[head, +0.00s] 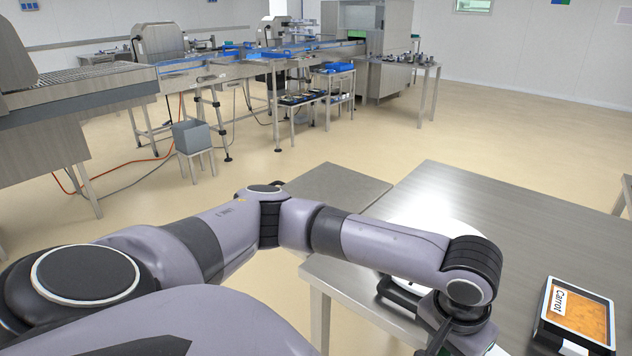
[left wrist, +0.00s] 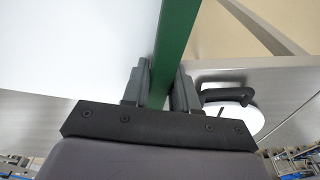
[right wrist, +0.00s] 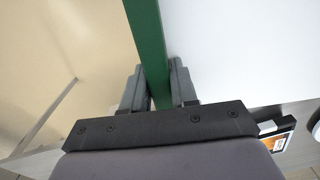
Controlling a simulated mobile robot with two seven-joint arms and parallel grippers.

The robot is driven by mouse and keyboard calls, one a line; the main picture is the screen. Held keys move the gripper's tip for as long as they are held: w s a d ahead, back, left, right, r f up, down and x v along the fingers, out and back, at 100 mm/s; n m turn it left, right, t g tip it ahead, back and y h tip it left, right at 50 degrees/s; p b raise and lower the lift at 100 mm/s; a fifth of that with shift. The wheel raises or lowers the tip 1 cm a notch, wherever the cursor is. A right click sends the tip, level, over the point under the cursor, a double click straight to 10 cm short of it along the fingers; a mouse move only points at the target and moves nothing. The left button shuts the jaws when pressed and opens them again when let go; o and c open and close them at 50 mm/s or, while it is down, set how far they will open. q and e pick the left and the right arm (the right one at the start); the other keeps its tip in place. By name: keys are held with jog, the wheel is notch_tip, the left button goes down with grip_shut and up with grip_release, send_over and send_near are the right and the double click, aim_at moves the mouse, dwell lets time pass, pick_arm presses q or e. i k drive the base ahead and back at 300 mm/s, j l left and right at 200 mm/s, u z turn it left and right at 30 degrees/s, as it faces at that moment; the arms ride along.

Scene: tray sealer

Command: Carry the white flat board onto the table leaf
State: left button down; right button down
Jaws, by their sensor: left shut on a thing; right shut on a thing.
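The white flat board fills the left of the left wrist view (left wrist: 75,45) and the right of the right wrist view (right wrist: 240,50). Its green edge strip runs between the fingers in both views. My left gripper (left wrist: 160,85) is shut on one edge of the board. My right gripper (right wrist: 158,85) is shut on another part of the green edge. In the head view my left arm reaches over the steel table (head: 540,220), and its fingers are hidden. My right gripper is outside that view. A grey flat panel (head: 330,188), possibly the table leaf, adjoins the table's far left side.
A black tray labelled Carrot (head: 578,318) sits at the table's right. A white round thing (head: 440,222) lies partly behind my arm. A grey bin (head: 192,136) on a stool and the conveyor line (head: 260,65) stand farther back. The table's middle is clear.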

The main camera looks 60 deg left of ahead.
aim_at(319, 196)
jog(key=k+j+z, duration=0.1)
jog(key=j, duration=0.3)
jog(key=k+j, duration=0.1)
jog(key=j, duration=0.35)
jog(key=k+j+z, duration=0.15)
jog(key=j, duration=0.65)
jog(key=k+j+z, duration=0.15)
jog(key=j, duration=0.25)
jog(key=k+j+z, duration=0.1)
jog(key=j, duration=0.3)
jog(key=k+j+z, duration=0.1)
jog(key=j, duration=0.35)
jog(key=k+j+z, duration=0.1)
jog(key=j, duration=0.3)
